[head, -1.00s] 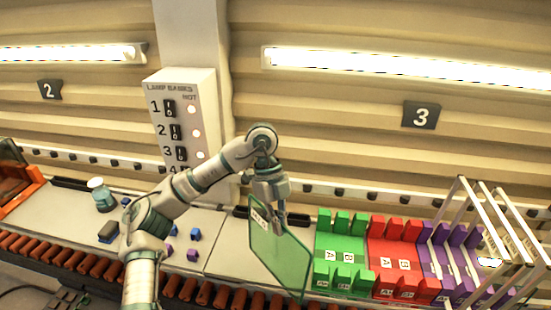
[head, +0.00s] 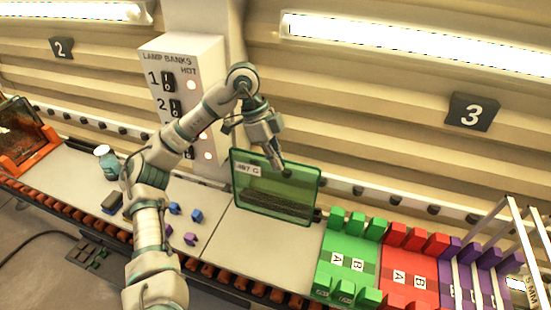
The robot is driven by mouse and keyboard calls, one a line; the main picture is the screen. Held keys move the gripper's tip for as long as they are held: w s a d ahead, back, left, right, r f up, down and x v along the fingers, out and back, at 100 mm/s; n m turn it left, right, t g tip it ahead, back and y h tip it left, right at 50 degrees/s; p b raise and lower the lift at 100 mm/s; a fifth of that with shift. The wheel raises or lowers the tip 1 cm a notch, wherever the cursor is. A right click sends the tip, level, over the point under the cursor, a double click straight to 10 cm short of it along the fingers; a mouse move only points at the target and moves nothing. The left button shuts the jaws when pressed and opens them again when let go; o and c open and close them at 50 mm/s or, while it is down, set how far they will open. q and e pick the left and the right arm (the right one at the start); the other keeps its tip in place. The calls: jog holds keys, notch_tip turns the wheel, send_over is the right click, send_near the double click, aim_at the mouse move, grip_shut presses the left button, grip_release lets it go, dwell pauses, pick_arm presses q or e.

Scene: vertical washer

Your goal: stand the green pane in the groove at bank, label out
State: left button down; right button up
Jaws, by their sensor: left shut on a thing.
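The green pane (head: 272,205) is a see-through sheet with a darker green rim and a white label (head: 248,170) at its upper left, facing me. My left gripper (head: 280,168) is shut on its top edge and holds it upright over the back of the conveyor bench. A dark strip shows through the pane; whether its bottom edge sits in a groove or hangs just above the bench I cannot tell. Lamp bank sign 3 (head: 472,112) is on the wall to the right, sign 2 (head: 61,48) to the left. My right gripper is not in view.
Green blocks (head: 347,262) marked A and B, red blocks (head: 410,280) and a purple rack (head: 475,278) with white frames stand on the right. Small blue and purple pieces (head: 190,238) and a jar (head: 108,162) lie left. The lamp switch box (head: 182,95) stands behind my arm.

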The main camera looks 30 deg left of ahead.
pick_arm(q)
jog(key=w+a+f, duration=0.2)
jog(key=w+f, duration=0.1)
jog(key=w, duration=0.6)
jog(key=shift+w+a+f, duration=0.15)
jog(key=shift+a+f, duration=0.1)
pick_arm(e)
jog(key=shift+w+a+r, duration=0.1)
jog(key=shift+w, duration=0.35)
pick_arm(q)
jog(key=shift+a, duration=0.1)
jog(key=shift+s+d, duration=0.25)
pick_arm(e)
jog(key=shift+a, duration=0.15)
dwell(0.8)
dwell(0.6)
pick_arm(q)
jog(key=shift+s+f, duration=0.1)
jog(key=shift+f, duration=0.4)
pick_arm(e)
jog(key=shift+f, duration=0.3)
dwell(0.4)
pick_arm(q)
jog(key=shift+f+b, duration=0.7)
jog(key=shift+f, duration=0.15)
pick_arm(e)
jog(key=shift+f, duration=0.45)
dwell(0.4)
